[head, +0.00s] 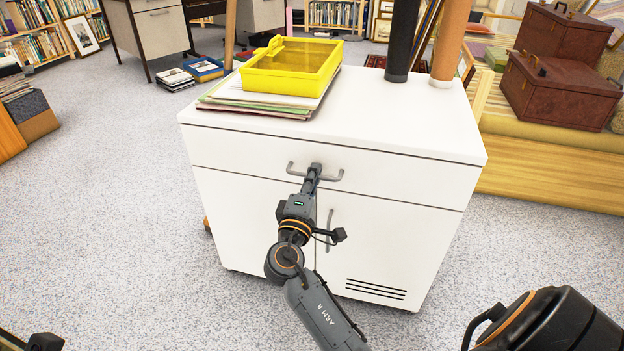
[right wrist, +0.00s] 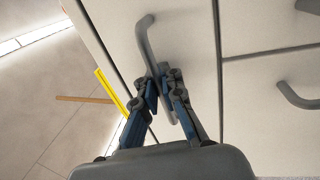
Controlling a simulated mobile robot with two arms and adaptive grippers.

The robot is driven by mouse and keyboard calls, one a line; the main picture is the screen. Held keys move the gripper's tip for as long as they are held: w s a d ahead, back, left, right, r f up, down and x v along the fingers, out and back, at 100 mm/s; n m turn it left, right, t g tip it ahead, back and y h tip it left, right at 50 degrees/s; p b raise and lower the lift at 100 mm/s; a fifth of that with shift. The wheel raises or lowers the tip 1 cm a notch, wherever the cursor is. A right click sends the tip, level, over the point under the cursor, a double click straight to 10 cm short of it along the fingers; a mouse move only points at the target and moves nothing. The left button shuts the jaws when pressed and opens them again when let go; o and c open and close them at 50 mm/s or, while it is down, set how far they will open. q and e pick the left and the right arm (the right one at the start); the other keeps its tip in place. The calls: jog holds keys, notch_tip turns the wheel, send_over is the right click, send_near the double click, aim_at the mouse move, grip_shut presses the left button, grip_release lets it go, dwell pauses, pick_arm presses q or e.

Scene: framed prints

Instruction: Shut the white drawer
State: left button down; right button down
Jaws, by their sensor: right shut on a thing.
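The white drawer (head: 252,160) is the wide top front of a white cabinet (head: 215,215) in the middle of the head view. Its front looks about flush with the door below, with only thin dark seams around it; I cannot make out a clear gap. My right gripper (head: 314,172) is shut on the grey drawer handle (head: 333,177), near its middle. In the right wrist view the fingers (right wrist: 166,98) close around the handle bar (right wrist: 146,42). My left gripper's jaws are not visible.
A yellow tray (head: 283,81) on papers (head: 225,99) and upright tubes (head: 450,40) stand on the cabinet top. The door below has its own handle (head: 329,232). Brown boxes (head: 560,85) sit on a wooden platform at right. Speckled floor is clear at left.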

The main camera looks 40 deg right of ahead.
jog(key=c, duration=1.8)
grip_release()
jog(key=shift+f, duration=0.1)
jog(key=shift+o, duration=0.2)
jog(key=v, duration=1.2)
